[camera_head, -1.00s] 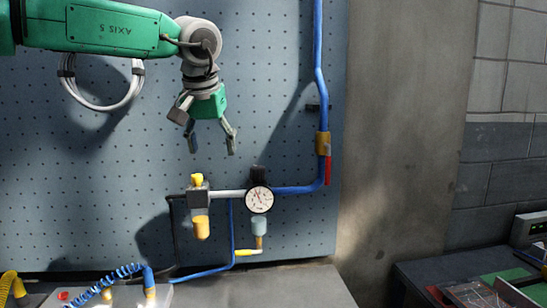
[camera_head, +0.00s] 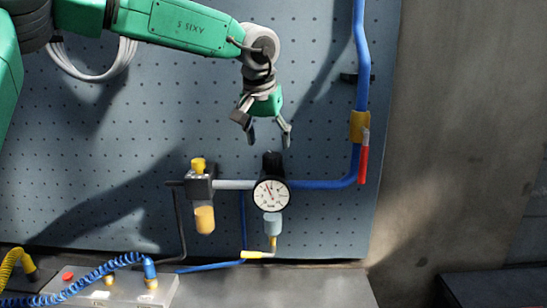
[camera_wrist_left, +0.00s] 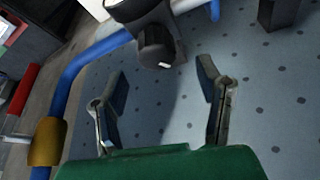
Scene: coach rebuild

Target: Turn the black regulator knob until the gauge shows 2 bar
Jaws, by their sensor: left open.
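The black regulator knob (camera_head: 272,161) stands upright on top of the regulator, just behind the round white gauge (camera_head: 271,195). The gauge needle points up and a little left; its numbers are too small to read. My left gripper (camera_head: 269,144) hangs directly above the knob, pointing down, with its two fingers open and nothing between them. In the left wrist view the knob (camera_wrist_left: 156,46) lies just beyond the open fingertips, roughly centred between them; I see no contact. My right gripper is not in view.
A unit with a yellow cap (camera_head: 198,165) and amber bowl stands left of the gauge. At right, a blue pipe (camera_head: 363,60) runs down past a brass valve (camera_head: 360,126) with a red handle (camera_head: 364,165). The blue pegboard (camera_head: 140,165) is close behind.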

